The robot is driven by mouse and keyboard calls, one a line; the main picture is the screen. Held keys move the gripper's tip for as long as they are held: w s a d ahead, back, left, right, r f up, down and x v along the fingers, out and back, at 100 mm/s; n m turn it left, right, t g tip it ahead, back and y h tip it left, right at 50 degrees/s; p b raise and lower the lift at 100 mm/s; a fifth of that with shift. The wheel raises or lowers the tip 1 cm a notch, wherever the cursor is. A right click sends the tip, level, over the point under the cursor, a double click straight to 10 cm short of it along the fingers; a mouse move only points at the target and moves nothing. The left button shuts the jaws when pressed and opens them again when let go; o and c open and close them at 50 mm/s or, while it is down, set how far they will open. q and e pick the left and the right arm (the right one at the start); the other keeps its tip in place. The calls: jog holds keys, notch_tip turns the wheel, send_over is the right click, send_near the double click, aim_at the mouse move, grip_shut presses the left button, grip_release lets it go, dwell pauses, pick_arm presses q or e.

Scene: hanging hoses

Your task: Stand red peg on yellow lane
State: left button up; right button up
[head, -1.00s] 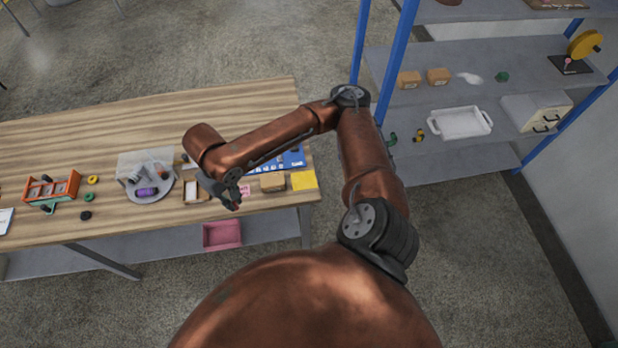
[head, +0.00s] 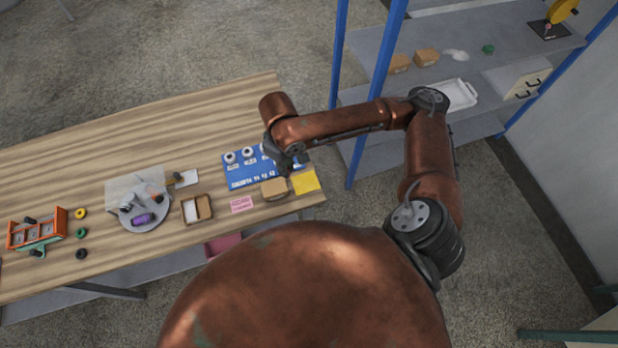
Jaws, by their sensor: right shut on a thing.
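My right gripper (head: 290,168) is over the right end of the blue board (head: 238,178), just above a small cardboard box and a yellow square. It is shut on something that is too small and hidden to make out. No red peg can be made out for certain. The yellow square (head: 306,181) lies flat at the table's right end, and I cannot tell whether it is the yellow lane. The blue board carries white round pieces and a row of markings; my arm covers its right part. My left gripper is out of view.
The cardboard box (head: 274,189) stands beside the yellow square. A pink note (head: 242,204), an open brown box (head: 197,209) and a round grey tray (head: 135,219) with several items lie left of it. A shelf with blue posts (head: 366,125) stands behind my right arm.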

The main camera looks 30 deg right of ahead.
jog(key=s+a+f+n+p, duration=0.2)
jog(key=s+n+p, duration=0.15)
jog(key=n, duration=0.65)
jog(key=s+a+f+n+p, duration=0.25)
jog(key=n+p, duration=0.25)
jog(key=n, duration=0.5)
jog(key=w+d+f, duration=0.2)
jog(key=d, duration=0.1)
jog(key=w+d+f+p, duration=0.1)
jog(key=w+d+f, duration=0.2)
jog(key=d, duration=0.1)
jog(key=w+d+f+p, duration=0.1)
jog(key=w+d+f, duration=0.1)
jog(key=d+f, duration=0.1)
jog(key=shift+w+d+f, duration=0.15)
jog(key=shift+d+f, duration=0.05)
jog(key=shift+d, duration=0.45)
jog(key=shift+w+d+f, duration=0.2)
jog(key=shift+d+f, duration=0.15)
jog(key=shift+f, duration=0.1)
notch_tip(320, 180, down, 3)
jog(key=shift+w+f+p, duration=0.1)
jog(key=shift+f+p, duration=0.05)
jog(key=shift+p, duration=0.35)
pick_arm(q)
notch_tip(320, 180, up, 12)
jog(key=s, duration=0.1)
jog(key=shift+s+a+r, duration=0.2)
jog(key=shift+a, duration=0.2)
